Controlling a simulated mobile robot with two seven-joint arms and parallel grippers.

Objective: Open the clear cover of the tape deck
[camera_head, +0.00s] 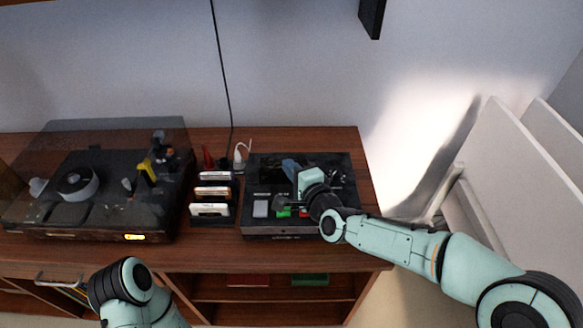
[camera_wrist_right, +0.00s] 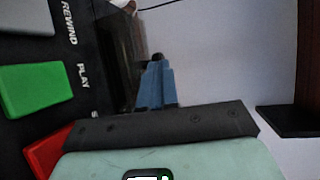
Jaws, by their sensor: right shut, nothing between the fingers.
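The black tape deck (camera_head: 258,229) sits on the wooden cabinet, right of centre in the head view. My right gripper (camera_head: 290,166) is over its back half, with blue fingertips shut and empty. In the right wrist view, the shut blue fingers (camera_wrist_right: 155,84) are beside a dark, see-through panel (camera_wrist_right: 122,45), which looks like the deck's clear cover. I cannot tell whether they touch or how far the cover is raised. The green PLAY key (camera_wrist_right: 35,88), a grey key and a red key show at the left there. My left gripper is out of the head view.
A turntable (camera_head: 75,208) under a clear lid stands at the left. Several cassettes (camera_head: 210,210) stand in a rack just left of the deck. A white plug (camera_head: 240,152) and a black cable are behind. A white panel (camera_head: 530,180) is at the right.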

